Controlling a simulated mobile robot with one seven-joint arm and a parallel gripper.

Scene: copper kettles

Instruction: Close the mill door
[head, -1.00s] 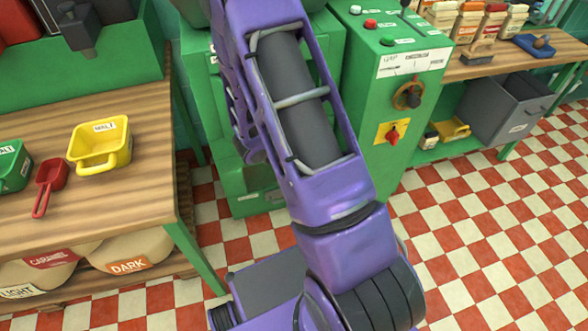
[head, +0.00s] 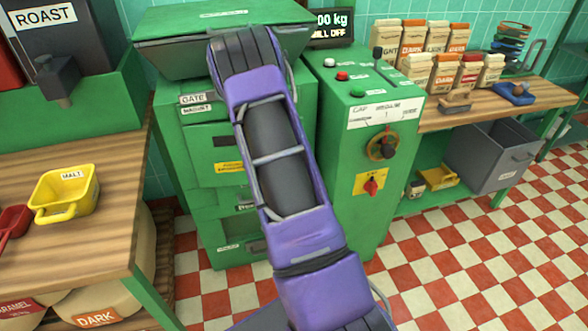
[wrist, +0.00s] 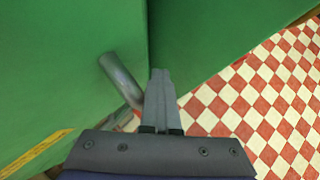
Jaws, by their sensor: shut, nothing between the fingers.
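The green mill (head: 225,35) stands at the middle back in the head view, with a wide hopper top and labels reading GATE and MAGNET. A front panel with a yellow label (head: 212,160) shows to the left of my arm; I cannot tell surely whether it is the door or how far open it stands. My arm covers much of the front, and my gripper is hidden in this view. In the wrist view my gripper (wrist: 160,78) is shut and empty. A grey bar like a handle (wrist: 120,78) lies just left of the fingers, before a green panel (wrist: 70,70). Another green face (wrist: 215,40) lies to the right.
A green control cabinet (head: 355,150) with buttons and a red switch stands right of the mill. A wooden bench (head: 100,220) with a yellow scoop (head: 64,195) is at left. A grey bin (head: 490,160) sits under the right bench. The checkered floor (head: 470,265) is clear at right.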

